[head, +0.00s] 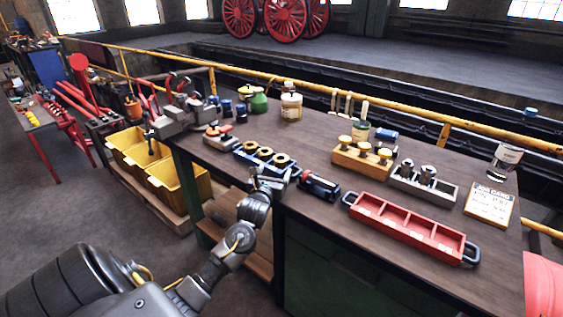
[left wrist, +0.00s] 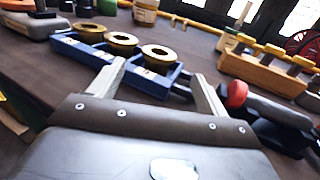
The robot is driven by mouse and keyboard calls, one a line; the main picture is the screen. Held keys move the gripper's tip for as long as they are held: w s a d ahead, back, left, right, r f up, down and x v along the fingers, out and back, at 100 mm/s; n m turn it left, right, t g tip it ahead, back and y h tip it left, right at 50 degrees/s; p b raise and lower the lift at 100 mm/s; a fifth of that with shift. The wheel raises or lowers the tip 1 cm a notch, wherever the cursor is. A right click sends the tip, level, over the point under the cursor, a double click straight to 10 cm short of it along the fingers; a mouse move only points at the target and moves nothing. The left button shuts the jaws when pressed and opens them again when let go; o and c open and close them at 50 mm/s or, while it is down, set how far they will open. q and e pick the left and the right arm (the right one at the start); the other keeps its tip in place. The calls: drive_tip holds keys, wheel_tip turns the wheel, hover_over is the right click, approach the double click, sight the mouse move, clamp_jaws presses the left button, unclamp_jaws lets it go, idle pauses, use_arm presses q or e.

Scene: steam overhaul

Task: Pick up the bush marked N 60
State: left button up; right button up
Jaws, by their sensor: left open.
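Three brass-coloured bushes with dark bores sit in a row in a blue tray (head: 258,165) on the workbench. They are the left bush (head: 249,146), the middle bush (head: 265,152) and the right bush (head: 282,160). The left wrist view shows the same left bush (left wrist: 90,32), middle bush (left wrist: 122,43) and right bush (left wrist: 159,55). Small pale marks on the tray are too small to read, so I cannot tell which bush is N 60. My left gripper (head: 271,178) is open and empty at the tray's near side, its fingers (left wrist: 158,84) pointing toward the right bush. My right gripper is not in view.
A black-and-red tool (head: 319,186) lies just right of the tray. Beyond are a wooden block with brass-topped parts (head: 362,163), a grey tray (head: 423,188) and a red compartment tray (head: 408,224). A vise (head: 183,113) stands left. Bare bench top lies behind the blue tray.

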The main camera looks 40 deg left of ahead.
sight(278, 162)
use_arm(q)
drive_tip(key=shift+x, duration=3)
drive_tip(key=c, duration=1.2)
drive_tip(key=shift+r, duration=0.1)
drive_tip(key=shift+c, duration=0.7)
